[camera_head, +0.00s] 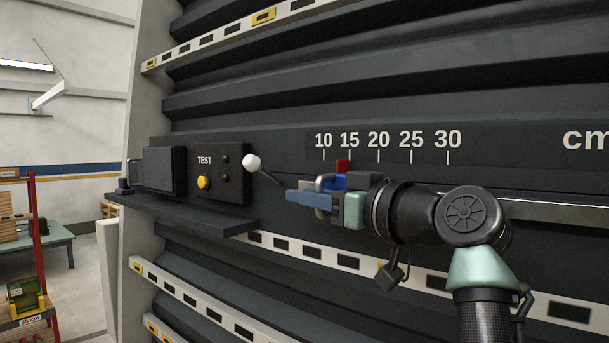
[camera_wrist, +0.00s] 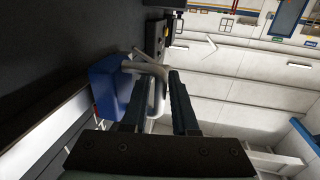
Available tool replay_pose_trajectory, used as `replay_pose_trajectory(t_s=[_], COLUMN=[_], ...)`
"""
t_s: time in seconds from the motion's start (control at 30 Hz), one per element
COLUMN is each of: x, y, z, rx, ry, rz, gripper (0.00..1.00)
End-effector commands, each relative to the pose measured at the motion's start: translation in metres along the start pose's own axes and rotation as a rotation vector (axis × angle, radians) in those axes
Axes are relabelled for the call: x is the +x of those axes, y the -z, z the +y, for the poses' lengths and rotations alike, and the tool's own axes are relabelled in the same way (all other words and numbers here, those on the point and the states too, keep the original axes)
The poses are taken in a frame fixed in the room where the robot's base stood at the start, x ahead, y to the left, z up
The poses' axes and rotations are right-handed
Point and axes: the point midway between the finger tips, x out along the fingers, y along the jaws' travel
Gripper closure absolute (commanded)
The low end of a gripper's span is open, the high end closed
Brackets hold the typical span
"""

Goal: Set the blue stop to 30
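The blue stop (camera_head: 340,182) sits on the rail of the dark machine. Its red marker (camera_head: 343,166) is just below the 15 tick, very slightly left of it. The stop also shows as a blue block (camera_wrist: 110,85) at left in the wrist view, with a bent metal handle (camera_wrist: 157,75). My gripper (camera_head: 305,198) is at the stop, its fingers pointing left. In the wrist view, my gripper (camera_wrist: 160,95) has its fingers apart, with the handle between them. Whether a finger touches the handle is unclear.
The printed scale (camera_head: 385,145) runs from 10 to 30, rising rightward. A metal rail (camera_head: 560,211) extends right, behind my arm. Left of the gripper are a lever with a white knob (camera_head: 251,162), a TEST box (camera_head: 222,172) and a dark shelf (camera_head: 190,212).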

Motion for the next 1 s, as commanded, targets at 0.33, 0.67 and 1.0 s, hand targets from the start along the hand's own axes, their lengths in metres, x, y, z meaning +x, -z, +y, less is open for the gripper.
replay_pose_trajectory(t_s=[0.33,0.67,1.0], x=[0.0124,0.012,0.0118], y=[-0.0008,-0.0006,-0.0003], z=[0.0001,0.0001,0.0002], rx=[0.0,0.0,0.0], ry=[-0.001,-0.001,-0.001], rz=[0.0,0.0,0.001], gripper=[0.73,1.0,1.0])
